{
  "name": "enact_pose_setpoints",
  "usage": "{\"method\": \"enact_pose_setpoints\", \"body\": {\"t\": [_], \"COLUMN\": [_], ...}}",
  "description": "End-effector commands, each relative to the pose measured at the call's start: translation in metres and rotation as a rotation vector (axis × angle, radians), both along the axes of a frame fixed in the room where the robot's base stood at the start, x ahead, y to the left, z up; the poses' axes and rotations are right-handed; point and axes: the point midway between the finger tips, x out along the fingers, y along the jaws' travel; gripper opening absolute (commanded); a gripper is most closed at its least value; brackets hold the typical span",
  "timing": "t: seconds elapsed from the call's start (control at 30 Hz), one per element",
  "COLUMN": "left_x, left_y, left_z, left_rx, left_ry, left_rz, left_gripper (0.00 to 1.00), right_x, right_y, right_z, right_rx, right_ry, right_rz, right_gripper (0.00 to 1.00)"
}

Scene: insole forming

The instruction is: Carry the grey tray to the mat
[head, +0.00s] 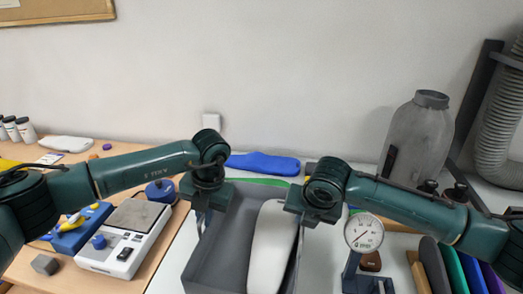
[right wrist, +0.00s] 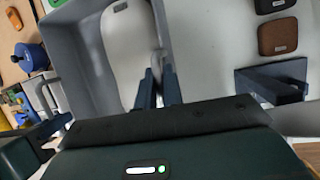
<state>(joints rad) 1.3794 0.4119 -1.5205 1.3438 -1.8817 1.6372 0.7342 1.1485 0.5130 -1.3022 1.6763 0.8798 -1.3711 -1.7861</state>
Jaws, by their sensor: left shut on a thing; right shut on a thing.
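The grey tray (head: 222,243) is at the lower middle of the head view, with a long white foot-shaped piece (head: 268,248) lying in it. My left gripper (head: 203,222) is shut on the tray's left wall. My right gripper (head: 311,221) is shut on its right wall. In the right wrist view, the right fingers (right wrist: 157,88) close around the grey tray wall (right wrist: 161,38). The tray's near end is cut off by the head view. A green strip (head: 262,182) shows behind the tray; I cannot tell whether it is the mat.
A blue foot-shaped piece (head: 263,163) lies behind the tray. A scale (head: 126,236) stands on the wooden table at left. A dial gauge (head: 364,233) stands close to the tray's right. Several coloured upright sheets (head: 452,268) and a grey canister (head: 417,138) are further right.

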Motion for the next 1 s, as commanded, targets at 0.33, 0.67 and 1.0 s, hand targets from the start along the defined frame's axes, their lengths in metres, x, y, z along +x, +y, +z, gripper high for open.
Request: {"method": "enact_pose_setpoints", "body": {"t": [0.33,0.67,1.0], "left_x": [-0.015,-0.047,-0.073], "left_y": [0.0,0.0,-0.001], "left_z": [0.014,0.04,0.061], "left_rx": [-0.003,-0.002,-0.003], "left_ry": [-0.002,-0.002,-0.002], "left_rz": [-0.002,-0.003,-0.002], "left_gripper": [0.0,0.0,0.0], "right_x": [-0.015,-0.046,-0.072], "right_y": [0.001,0.001,0.001], "right_z": [0.015,0.042,0.061], "right_rx": [0.003,0.004,0.003], "right_ry": [-0.005,-0.007,-0.005], "right_rz": [0.002,0.003,0.002], "right_gripper": [0.0,0.0,0.0]}}
